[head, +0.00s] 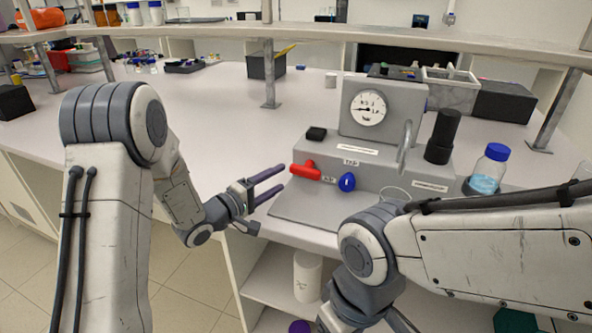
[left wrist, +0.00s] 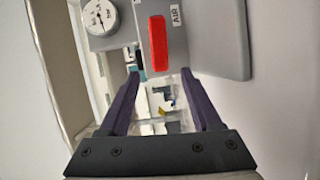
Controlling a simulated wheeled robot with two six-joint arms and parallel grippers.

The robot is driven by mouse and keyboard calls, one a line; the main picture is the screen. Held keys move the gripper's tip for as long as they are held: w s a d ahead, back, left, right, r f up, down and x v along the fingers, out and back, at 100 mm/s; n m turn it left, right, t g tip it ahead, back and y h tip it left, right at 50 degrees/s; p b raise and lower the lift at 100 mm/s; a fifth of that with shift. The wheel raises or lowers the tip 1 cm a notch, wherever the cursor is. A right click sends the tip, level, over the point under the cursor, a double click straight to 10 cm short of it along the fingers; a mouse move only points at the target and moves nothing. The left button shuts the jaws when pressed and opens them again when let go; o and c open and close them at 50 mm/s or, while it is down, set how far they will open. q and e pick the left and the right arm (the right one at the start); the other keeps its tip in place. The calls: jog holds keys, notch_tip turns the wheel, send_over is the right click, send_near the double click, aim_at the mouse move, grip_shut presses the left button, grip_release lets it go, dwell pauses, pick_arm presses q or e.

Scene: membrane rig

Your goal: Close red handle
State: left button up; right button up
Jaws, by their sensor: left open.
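The red handle (head: 306,172) sits on the front of the grey membrane rig (head: 345,178), left of a blue knob (head: 347,182), with a label reading AIR beside it. In the left wrist view the red handle (left wrist: 158,43) is a long bar just beyond the fingertips. My left gripper (head: 283,177) is open and empty, its two purple fingers pointing at the handle from the left with a small gap. In the left wrist view my left gripper (left wrist: 160,74) has its fingers on either side of the handle's line. My right arm crosses at lower right; its gripper is out of frame.
A pressure gauge (head: 368,108) stands on the rig, with a black cylinder (head: 442,136) and a blue-capped bottle (head: 488,169) to its right. A shelf post (head: 269,75) rises behind.

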aim_at(292, 171)
pick_arm(q)
jog(key=x, duration=0.7)
jog(key=shift+w+d, duration=0.15)
jog(key=shift+p, duration=0.3)
grip_shut()
